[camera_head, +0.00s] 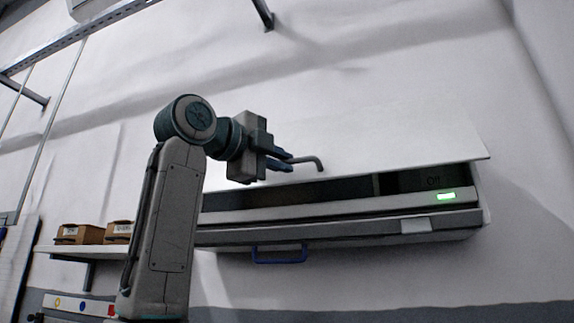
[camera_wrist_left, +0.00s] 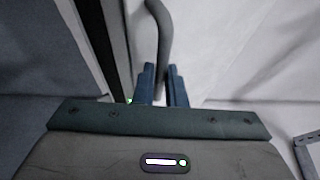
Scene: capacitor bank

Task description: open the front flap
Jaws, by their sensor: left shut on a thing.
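The front flap (camera_head: 410,128) is a wide white panel on the wall-mounted cabinet. Its lower edge stands out from the cabinet body, leaving a dark gap below it, so it is partly open. A bent grey handle (camera_head: 313,160) sits near the flap's lower edge. My left gripper (camera_head: 287,163) is shut on this handle. In the left wrist view the handle (camera_wrist_left: 162,45) runs down between the two blue fingers of the gripper (camera_wrist_left: 164,88). My right gripper is not in view.
The cabinet's lower front (camera_head: 345,226) carries a lit green indicator (camera_head: 446,196) and a blue handle (camera_head: 280,260) underneath. A shelf (camera_head: 66,249) with small brown boxes (camera_head: 80,234) is at the left. Metal rails (camera_head: 75,36) cross the upper left. Wall right of the cabinet is bare.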

